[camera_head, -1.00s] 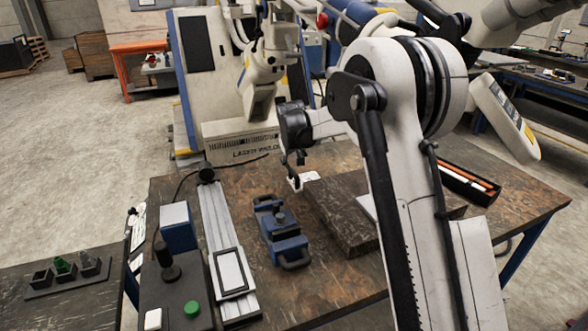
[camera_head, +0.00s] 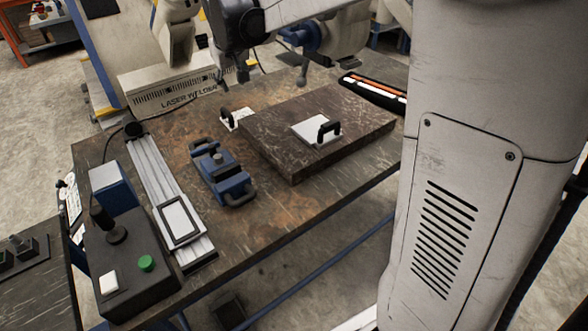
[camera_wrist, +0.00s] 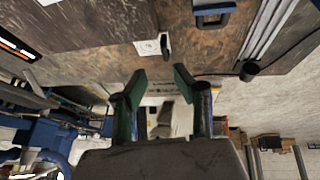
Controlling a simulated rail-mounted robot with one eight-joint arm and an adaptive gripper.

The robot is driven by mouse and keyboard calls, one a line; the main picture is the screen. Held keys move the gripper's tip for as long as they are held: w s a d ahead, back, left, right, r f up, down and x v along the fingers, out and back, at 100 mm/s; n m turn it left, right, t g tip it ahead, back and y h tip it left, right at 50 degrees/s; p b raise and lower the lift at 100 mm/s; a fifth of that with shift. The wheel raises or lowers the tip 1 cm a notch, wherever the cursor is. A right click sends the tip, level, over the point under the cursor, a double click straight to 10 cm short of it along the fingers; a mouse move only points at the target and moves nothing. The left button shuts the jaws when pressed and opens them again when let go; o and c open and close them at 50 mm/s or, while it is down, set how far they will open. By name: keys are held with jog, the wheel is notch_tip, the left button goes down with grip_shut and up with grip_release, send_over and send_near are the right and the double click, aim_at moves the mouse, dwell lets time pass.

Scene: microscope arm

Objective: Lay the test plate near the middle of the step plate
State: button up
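The dark, brown-mottled raised slab, which looks like the step plate (camera_head: 290,155), lies on the table in the head view. A small white plate with a black handle (camera_head: 305,124) lies near its middle. A second white plate with a black handle (camera_head: 241,114) lies on the table beside the slab's far left edge; it also shows in the wrist view (camera_wrist: 148,47). I cannot tell from looks which is the test plate. My gripper (camera_head: 232,80) is above the table's far side, beyond the second plate and apart from it. Its fingers (camera_wrist: 160,82) are open and empty.
A blue clamp-like fixture (camera_head: 221,175) stands left of the slab. Further left are a metal rail (camera_head: 160,185) and a control box with a green button (camera_head: 125,262). A black tray with orange and white sticks (camera_head: 372,90) lies behind the slab.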

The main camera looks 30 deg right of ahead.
jog(key=s+r+m+t, duration=0.1)
jog(key=s, duration=2.6)
jog(key=shift+s+d+r+y, duration=0.2)
jog(key=shift+d+r+y, duration=0.1)
jog(key=shift+o, duration=0.4)
jog(key=s+f, duration=0.4)
jog(key=s, duration=0.3)
jog(key=shift+s+m, duration=0.3)
jog(key=shift+s, duration=0.05)
jog(key=shift+o, duration=0.9)
jog(key=shift+s+f+t, duration=0.15)
jog(key=shift+s+t, duration=0.05)
jog(key=shift+t, duration=0.1)
